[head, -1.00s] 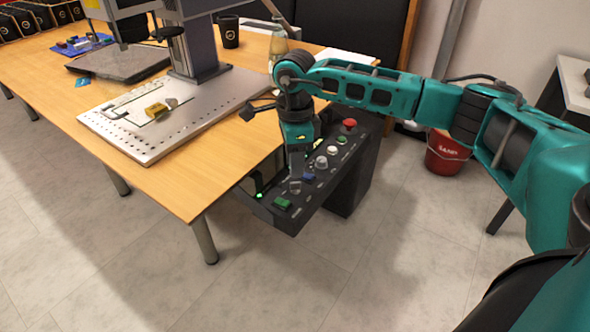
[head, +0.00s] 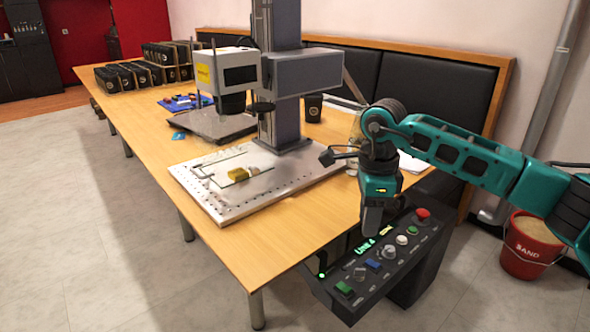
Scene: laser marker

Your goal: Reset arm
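My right arm comes in from the right in teal and black. Its gripper (head: 371,222) points down above the far left part of the black control panel (head: 400,275), apart from its buttons as far as I can tell. The fingers form one narrow dark block, look shut and show nothing held. The panel carries a red mushroom button (head: 423,214), a white button (head: 401,240), a blue button (head: 373,265), a green button (head: 344,288) and a grey knob (head: 359,274). Green lit text shows beside the gripper. My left gripper is out of view.
The wooden table (head: 265,262) holds the laser marker (head: 280,80) with its perforated metal plate (head: 215,205) and a yellow piece (head: 239,174). A black cup (head: 312,108) and several black cups in holders stand behind. A red sand bucket (head: 530,245) is on the floor at right.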

